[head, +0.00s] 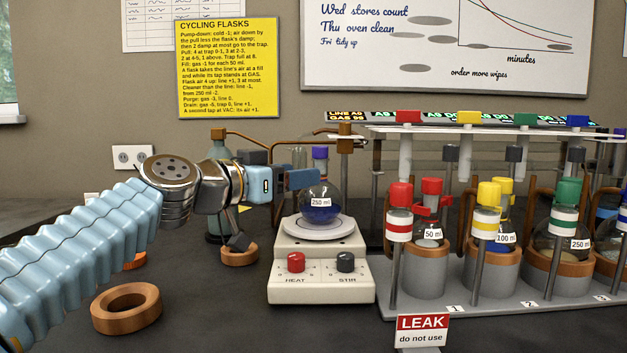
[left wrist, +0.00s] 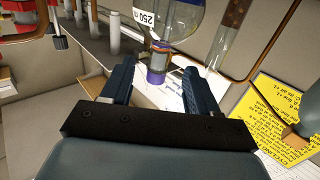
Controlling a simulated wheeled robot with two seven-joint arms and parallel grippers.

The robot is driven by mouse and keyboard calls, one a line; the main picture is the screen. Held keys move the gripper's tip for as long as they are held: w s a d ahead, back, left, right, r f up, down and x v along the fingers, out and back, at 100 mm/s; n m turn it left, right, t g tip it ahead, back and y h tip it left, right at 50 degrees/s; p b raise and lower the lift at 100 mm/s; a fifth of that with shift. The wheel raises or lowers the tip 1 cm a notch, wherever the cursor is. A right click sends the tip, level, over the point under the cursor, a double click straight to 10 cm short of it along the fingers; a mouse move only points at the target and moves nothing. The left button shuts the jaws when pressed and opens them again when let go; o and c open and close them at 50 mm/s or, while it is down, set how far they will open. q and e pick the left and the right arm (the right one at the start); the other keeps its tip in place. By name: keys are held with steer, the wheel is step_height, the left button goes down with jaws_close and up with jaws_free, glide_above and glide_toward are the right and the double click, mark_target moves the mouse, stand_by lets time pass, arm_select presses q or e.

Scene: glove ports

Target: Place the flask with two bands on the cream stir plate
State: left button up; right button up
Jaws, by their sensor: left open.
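A round flask (head: 322,205) labelled 250 ml, with blue liquid and a purple cap (head: 320,153), stands upright on the round top of the cream stir plate (head: 320,262). Bands on its neck are too small to make out. My left gripper (head: 303,178) is at the flask's neck, coming in from the left, with its fingers apart. In the left wrist view, the flask's purple cap (left wrist: 156,77) shows between the open fingertips, with a gap to each side. My right gripper is not in view.
A grey rack (head: 480,297) with several flasks and coloured caps stands close on the right. A LEAK sign (head: 422,330) stands in front of it. Empty cork rings (head: 126,308) lie on the dark bench at left. A yellow notice (head: 228,68) hangs behind.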

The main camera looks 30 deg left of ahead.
arm_select(q)
steer(key=v, duration=0.5)
steer(key=shift+s+a+b, duration=0.1)
steer(key=shift+b, duration=0.2)
